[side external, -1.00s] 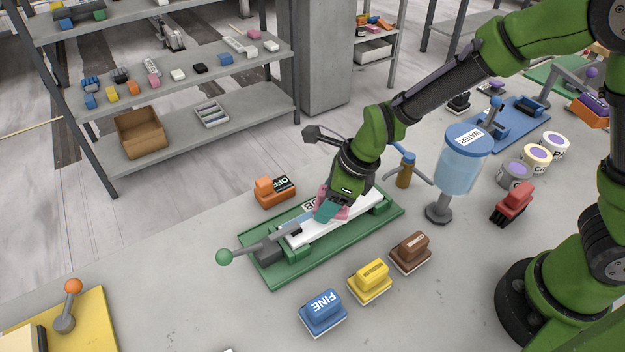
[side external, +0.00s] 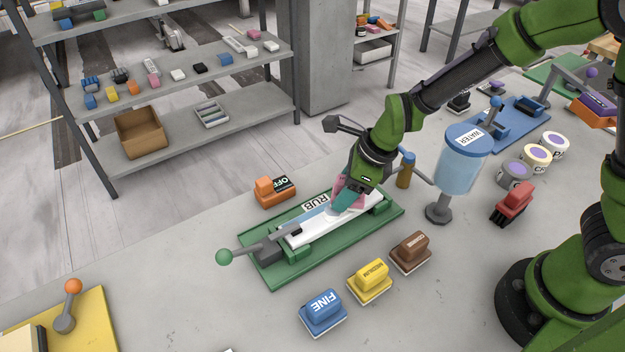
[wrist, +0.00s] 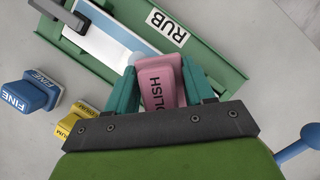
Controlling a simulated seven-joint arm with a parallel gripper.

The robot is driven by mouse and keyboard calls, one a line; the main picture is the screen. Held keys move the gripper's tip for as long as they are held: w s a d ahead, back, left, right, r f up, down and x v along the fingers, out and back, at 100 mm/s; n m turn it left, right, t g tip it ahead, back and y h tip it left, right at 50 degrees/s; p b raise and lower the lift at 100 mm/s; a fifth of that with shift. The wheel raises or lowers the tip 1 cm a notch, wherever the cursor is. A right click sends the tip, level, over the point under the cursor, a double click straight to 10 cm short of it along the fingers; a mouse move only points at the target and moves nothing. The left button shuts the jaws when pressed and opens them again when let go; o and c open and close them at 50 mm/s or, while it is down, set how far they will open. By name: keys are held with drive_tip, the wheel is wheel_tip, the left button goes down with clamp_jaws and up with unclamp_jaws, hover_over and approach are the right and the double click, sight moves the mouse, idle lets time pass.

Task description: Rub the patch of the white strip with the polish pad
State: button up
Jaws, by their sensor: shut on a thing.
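The white strip (side external: 313,232) lies clamped in a green fixture (side external: 336,243) on the slab, with a bluish patch (side external: 312,219) along its left part. A RUB label (side external: 316,201) sits at the fixture's back edge. My gripper (side external: 345,203) is shut on the pink polish pad (side external: 338,190), over the strip's right-middle part. In the wrist view the pad (wrist: 158,80) shows its POLISH lettering between the teal fingers, and the bluish patch (wrist: 95,35) extends away from it. The pad's underside is hidden, so I cannot tell whether it touches the strip.
Blue FINE (side external: 322,311), yellow MEDIUM (side external: 370,280) and brown (side external: 410,252) blocks stand in front of the fixture. An orange OFF block (side external: 272,191) is behind it. A WATER tank (side external: 460,165) stands to the right.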

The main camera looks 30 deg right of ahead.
drive_tip(key=shift+r, duration=2.95)
drive_tip(key=shift+r, duration=0.1)
drive_tip(key=shift+r, duration=1.4)
